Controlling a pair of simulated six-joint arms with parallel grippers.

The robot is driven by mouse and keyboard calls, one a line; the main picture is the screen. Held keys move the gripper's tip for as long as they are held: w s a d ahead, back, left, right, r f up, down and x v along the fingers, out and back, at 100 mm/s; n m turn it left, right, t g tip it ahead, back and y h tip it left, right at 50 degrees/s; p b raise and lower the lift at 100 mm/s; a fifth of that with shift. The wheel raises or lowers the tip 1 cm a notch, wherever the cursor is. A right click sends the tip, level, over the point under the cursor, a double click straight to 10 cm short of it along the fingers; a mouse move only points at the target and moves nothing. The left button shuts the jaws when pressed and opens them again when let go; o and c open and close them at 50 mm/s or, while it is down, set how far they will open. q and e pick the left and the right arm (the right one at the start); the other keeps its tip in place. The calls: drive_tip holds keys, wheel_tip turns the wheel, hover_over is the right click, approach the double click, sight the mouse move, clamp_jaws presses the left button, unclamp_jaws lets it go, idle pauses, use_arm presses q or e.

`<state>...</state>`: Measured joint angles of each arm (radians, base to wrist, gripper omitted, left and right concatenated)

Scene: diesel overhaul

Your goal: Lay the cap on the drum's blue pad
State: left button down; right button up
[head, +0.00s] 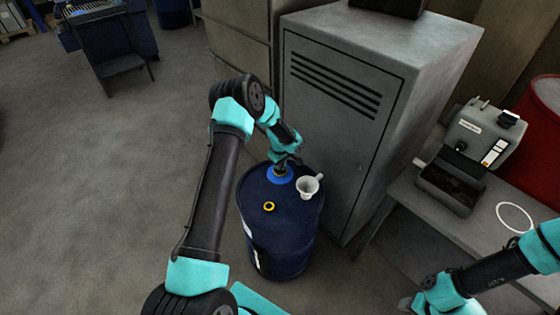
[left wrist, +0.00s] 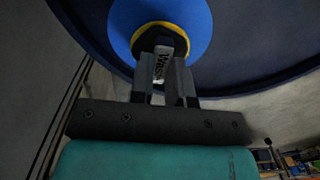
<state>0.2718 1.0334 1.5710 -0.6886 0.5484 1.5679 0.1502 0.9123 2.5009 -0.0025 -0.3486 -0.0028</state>
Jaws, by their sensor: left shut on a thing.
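The dark blue drum (head: 283,235) stands on the floor beside a grey cabinet. The round blue pad (head: 270,178) lies on its top, towards the back, and shows in the left wrist view (left wrist: 200,22). My left gripper (head: 283,164) points down over the pad. In the left wrist view my left gripper (left wrist: 163,80) is shut on the cap (left wrist: 148,38), black with a yellow rim. The cap appears over the pad; I cannot tell whether it touches. In the head view the gripper mostly hides the cap. My right gripper (head: 406,303) is at the lower right, its fingers unclear.
A white funnel-like cup (head: 309,187) and a yellow-ringed opening (head: 269,207) are on the drum top near the pad. The grey cabinet (head: 340,110) rises close behind. A bench (head: 420,205) with a machine (head: 475,145) is at right.

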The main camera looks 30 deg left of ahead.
use_arm(q)
drive_tip(key=shift+f, duration=0.2)
drive_tip(key=c, duration=1)
unclamp_jaws()
wheel_tip(320, 180, up, 18)
drive_tip(key=shift+f, duration=0.25)
